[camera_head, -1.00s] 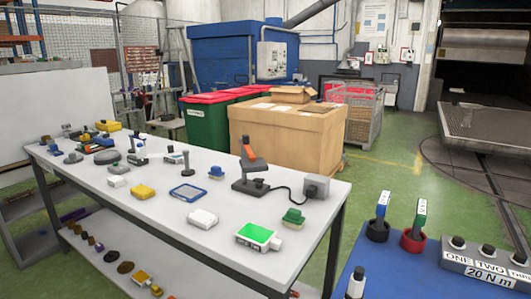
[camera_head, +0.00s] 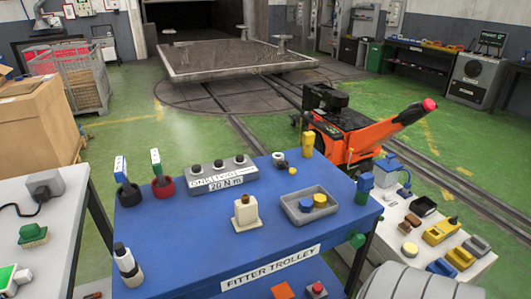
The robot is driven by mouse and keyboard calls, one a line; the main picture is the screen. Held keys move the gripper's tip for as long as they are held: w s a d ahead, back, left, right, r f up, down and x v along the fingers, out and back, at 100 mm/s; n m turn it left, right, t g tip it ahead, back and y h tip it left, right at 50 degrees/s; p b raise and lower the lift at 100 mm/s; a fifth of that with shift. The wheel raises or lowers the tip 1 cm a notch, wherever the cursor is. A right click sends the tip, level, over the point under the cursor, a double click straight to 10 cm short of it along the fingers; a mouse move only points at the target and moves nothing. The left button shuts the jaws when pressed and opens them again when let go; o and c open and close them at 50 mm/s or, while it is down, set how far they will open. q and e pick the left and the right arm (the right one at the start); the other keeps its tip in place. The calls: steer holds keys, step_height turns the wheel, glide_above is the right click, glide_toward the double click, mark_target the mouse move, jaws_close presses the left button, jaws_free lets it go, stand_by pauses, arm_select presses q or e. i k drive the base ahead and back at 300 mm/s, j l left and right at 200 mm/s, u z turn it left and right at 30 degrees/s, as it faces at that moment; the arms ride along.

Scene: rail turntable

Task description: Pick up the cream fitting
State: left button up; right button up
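A cream fitting (camera_head: 246,216) with a brownish top piece stands upright on the blue top of the fitter trolley (camera_head: 190,245), near its middle. Nothing touches it and all of its front shows. Neither of my grippers is in view.
Around the fitting stand a grey button box (camera_head: 222,177), a grey tray (camera_head: 309,205) with a blue and a yellow round piece, a black-and-white bottle (camera_head: 127,264) and two upright tags in black and red holders. A white table (camera_head: 60,259) is left. An orange machine (camera_head: 350,132) stands behind.

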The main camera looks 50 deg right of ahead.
mark_target(247, 218)
steer(key=l+z, duration=0.1)
steer(key=z, duration=0.35)
steer(key=i+z, duration=0.1)
steer(key=z, duration=0.35)
steer(key=l+z, duration=0.1)
steer(key=z, duration=0.35)
